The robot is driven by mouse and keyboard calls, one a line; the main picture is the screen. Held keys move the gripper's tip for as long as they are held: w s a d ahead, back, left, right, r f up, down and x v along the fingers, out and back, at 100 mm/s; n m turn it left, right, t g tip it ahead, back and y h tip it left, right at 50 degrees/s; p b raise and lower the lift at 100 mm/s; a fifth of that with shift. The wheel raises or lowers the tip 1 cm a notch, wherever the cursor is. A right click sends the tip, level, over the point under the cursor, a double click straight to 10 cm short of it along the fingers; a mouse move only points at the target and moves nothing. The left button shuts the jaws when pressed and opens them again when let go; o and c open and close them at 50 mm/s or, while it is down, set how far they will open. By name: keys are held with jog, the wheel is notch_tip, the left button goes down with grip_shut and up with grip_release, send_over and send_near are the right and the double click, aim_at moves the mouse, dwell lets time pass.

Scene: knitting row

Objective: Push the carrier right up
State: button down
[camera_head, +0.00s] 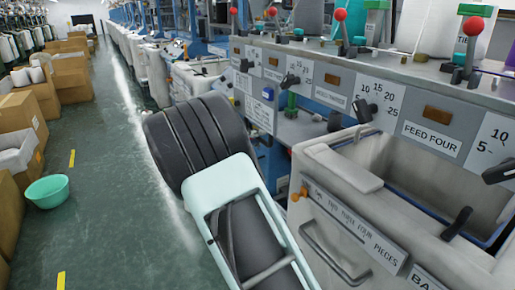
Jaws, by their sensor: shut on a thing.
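My arm fills the middle of the view, with a dark ribbed part and a pale mint frame in front of the machine row. My gripper does not show; its fingers are hidden or out of the frame. I cannot tell for sure which part is the carrier. A small green-topped piece (291,102) stands on the machine front just right of my arm. A grey machine panel (330,75) carries black pointer knobs (365,109) with number scales. One label (431,139) reads "FEED FOUR".
Red-ball levers (340,15) rise from the machine top. An open grey bin (350,215) with a label strip stands at right. On the left are cardboard boxes (70,75) and a green basin (48,191); a green-floored aisle (110,150) runs clear between.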

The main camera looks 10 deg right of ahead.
notch_tip(320, 180, up, 36)
jog(key=f+p, duration=0.1)
jog(key=p, duration=1.1)
send_over(257, 40)
jog(key=shift+w+d+r, duration=0.1)
jog(key=shift+d+r, duration=0.05)
jog(key=shift+r, duration=0.2)
jog(key=c, duration=2.3)
grip_release()
jog(key=shift+c, duration=0.2)
jog(key=shift+o, duration=0.5)
jog(key=shift+f, duration=0.2)
jog(key=v, duration=1.2)
